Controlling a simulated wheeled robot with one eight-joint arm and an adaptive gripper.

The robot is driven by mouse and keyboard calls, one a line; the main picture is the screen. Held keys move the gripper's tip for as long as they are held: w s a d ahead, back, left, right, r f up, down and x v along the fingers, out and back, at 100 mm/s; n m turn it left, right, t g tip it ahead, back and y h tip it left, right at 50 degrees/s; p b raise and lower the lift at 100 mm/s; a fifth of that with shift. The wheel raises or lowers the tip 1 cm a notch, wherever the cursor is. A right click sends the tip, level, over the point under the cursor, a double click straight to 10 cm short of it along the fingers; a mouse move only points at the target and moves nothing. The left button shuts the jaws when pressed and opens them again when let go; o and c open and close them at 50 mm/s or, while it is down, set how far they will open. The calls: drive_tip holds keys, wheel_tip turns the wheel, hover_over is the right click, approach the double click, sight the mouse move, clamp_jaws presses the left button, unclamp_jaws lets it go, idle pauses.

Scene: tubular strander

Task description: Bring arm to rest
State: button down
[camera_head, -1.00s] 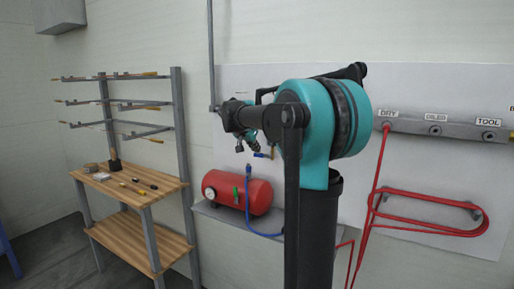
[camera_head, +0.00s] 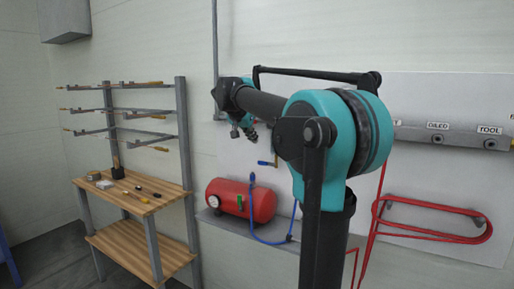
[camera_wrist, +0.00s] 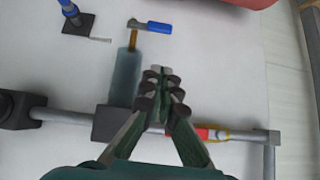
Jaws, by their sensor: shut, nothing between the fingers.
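My teal and black arm stands in the right middle of the head view, its forearm reaching left in front of the wall panel. My gripper (camera_head: 243,132) hangs from the forearm's far end and points down, small in that view. In the wrist view my gripper (camera_wrist: 160,76) has its green fingers together at the tips, with nothing between them. It shows in front of the pale panel, apart from the red tank. My upper arm hides part of the panel.
A red tank (camera_head: 255,199) with a blue hose (camera_head: 253,225) sits on a grey shelf below the gripper. A blue-handled valve (camera_wrist: 152,27) is on the panel. A wooden workbench (camera_head: 158,184) stands left. A red hose coil (camera_head: 440,222) hangs right.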

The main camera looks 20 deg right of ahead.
drive_tip(key=s+a+f+n+y, duration=0.2)
drive_tip(key=s+f+n, duration=0.1)
drive_tip(key=s+f, duration=0.8)
drive_tip(key=s+a+f+n+g+y, duration=0.1)
drive_tip(key=s+f+n+y, duration=0.1)
drive_tip(key=s+f, duration=1)
drive_tip(key=s+a+f+n+g+y, duration=0.1)
drive_tip(key=s+f+n, duration=0.3)
drive_tip(key=s+f, duration=0.7)
wheel_tip(320, 180, down, 8)
drive_tip(key=shift+s+a+y, duration=0.3)
drive_tip(key=shift+a+y, duration=0.2)
drive_tip(key=shift+a, duration=0.3)
